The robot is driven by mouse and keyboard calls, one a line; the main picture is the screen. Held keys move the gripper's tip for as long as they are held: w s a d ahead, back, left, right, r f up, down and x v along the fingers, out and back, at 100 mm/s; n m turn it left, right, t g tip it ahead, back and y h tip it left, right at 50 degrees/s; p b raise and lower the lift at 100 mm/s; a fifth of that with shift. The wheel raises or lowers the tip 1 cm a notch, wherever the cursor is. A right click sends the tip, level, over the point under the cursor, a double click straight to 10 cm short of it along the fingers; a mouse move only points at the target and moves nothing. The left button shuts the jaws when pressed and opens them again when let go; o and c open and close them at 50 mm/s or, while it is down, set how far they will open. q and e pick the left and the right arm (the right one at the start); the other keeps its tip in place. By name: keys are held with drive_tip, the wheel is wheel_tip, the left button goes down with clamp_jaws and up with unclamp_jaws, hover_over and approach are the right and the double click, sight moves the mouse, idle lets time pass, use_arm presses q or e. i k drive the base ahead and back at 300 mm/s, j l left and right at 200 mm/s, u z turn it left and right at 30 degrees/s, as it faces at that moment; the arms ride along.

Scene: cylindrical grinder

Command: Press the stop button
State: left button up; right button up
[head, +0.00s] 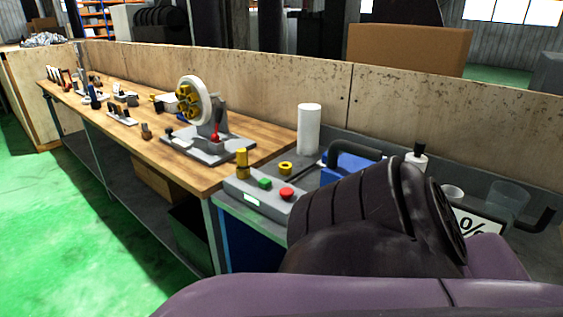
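A grey control box (250,199) sits at the near right end of the work surface. A red button (287,193), which looks like the stop button, is on its right side. A green button (264,183) is to its left, and a yellow post (242,163) stands at the box's left end. A large dark and purple arm part of mine fills the lower right and comes close to the box's right end in the picture. It may hide part of the box. Neither gripper's fingers show.
A grey device with a white wheel (194,101) and a red knob stands on the wooden bench (152,150) behind the box. A white cylinder (309,129), a blue box (345,163) and a bottle (416,158) stand near my arm. Green floor (70,230) is clear at left.

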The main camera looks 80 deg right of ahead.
sight(286, 192)
drive_tip(key=z, duration=2.3)
